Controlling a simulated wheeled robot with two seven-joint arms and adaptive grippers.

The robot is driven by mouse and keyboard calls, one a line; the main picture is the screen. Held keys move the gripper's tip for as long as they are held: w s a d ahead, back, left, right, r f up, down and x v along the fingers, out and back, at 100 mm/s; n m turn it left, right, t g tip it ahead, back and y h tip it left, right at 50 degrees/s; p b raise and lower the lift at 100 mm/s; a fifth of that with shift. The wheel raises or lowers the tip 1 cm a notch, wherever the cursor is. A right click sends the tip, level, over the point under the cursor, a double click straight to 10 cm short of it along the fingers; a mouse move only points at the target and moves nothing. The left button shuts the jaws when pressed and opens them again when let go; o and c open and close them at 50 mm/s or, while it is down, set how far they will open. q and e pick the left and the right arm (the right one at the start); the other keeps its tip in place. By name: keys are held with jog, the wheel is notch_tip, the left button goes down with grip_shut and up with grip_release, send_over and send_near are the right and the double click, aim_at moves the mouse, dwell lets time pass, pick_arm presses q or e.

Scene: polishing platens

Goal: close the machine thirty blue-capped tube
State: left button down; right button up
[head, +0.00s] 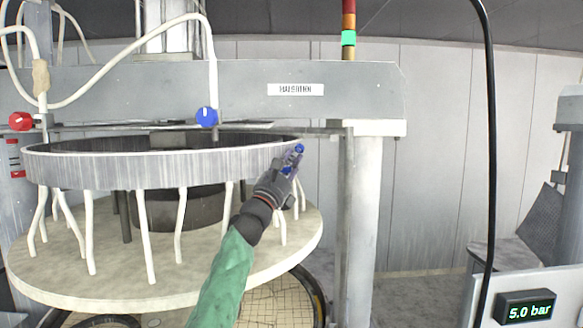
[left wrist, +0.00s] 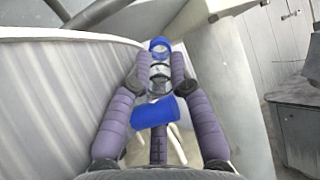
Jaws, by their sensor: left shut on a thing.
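My left gripper (head: 289,162) reaches up to the right end of the large grey ring. It is shut on a small fitting with blue parts, close to the ring's outer wall. In the left wrist view my left gripper (left wrist: 156,78) has its purple padded fingers on both sides of the fitting's grey body. A round blue cap (left wrist: 159,45) shows beyond the fingertips, and a blue handle (left wrist: 155,112) sits slanted between the fingers. The fingers hide part of the fitting. A pale tube (left wrist: 177,143) hangs below it. My right gripper is not in view.
The grey ring (head: 150,170) stands above a round beige platen (head: 110,275) with several white tubes hanging down. A blue knob (head: 207,117) and a red knob (head: 20,121) sit on pipes. A post (head: 360,220) and black cable (head: 490,130) stand to the right. A display (head: 527,310) reads 5.0 bar.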

pick_arm(q)
jog(key=shift+f, duration=0.1)
dwell(0.4)
jog(key=c, duration=1.1)
grip_release()
jog(key=shift+s+a, duration=0.15)
jog(key=shift+s, duration=0.05)
jog(key=shift+v, duration=3.55)
jog(key=shift+w+f, duration=0.1)
jog(key=shift+f, duration=0.05)
